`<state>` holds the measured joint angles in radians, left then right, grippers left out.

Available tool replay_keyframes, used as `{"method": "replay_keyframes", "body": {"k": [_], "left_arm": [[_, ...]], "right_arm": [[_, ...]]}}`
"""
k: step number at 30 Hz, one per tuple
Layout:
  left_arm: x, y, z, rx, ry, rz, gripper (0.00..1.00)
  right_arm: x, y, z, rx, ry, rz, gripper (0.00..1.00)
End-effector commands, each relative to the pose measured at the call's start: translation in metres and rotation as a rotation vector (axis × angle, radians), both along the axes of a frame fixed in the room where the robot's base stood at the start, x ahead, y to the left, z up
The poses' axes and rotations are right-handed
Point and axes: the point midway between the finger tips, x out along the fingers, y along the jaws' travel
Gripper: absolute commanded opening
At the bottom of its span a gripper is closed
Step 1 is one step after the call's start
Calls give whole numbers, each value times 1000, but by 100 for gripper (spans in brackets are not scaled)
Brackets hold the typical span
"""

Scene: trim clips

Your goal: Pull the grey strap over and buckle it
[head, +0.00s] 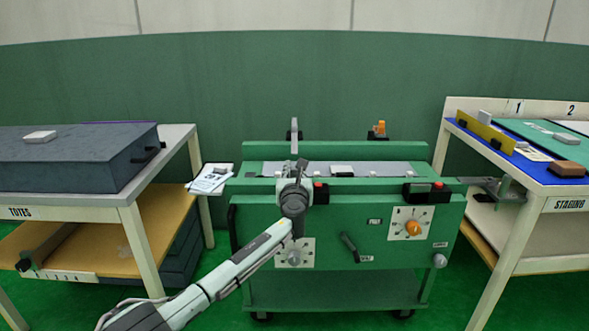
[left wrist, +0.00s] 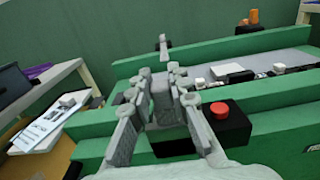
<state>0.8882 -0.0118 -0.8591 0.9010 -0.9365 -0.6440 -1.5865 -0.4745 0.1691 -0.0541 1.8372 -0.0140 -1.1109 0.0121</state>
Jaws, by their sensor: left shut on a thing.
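My left gripper (head: 297,178) is at the front left of the green bench, beside a black buckle block with a red button (head: 320,188). In the left wrist view its fingers (left wrist: 163,112) are shut on a grey piece (left wrist: 162,95), which looks like the grey strap's end. The block with its red button (left wrist: 219,108) is just right of the fingers. A grey upright (head: 294,130) on a dark base stands at the back rail, in line with the gripper. Whether a band joins it to the held piece cannot be told. My right gripper is not in view.
Small blocks lie on the grey bed (head: 390,168). Tables flank the bench (head: 340,215), with papers (head: 210,179) at its left.

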Motion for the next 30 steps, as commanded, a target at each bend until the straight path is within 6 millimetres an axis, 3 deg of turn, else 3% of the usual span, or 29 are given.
{"method": "replay_keyframes", "body": {"k": [14,15,20,30], "left_arm": [[-3,-2,-5,1,6,-1,0],[-3,-2,-5,1,6,-1,20],[-2,-2,-4,1,4,-1,40],[-3,-1,-2,0,2,0,40]], "right_arm": [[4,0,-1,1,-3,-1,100],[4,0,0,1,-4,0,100],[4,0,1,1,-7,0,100],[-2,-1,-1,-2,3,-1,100]]}}
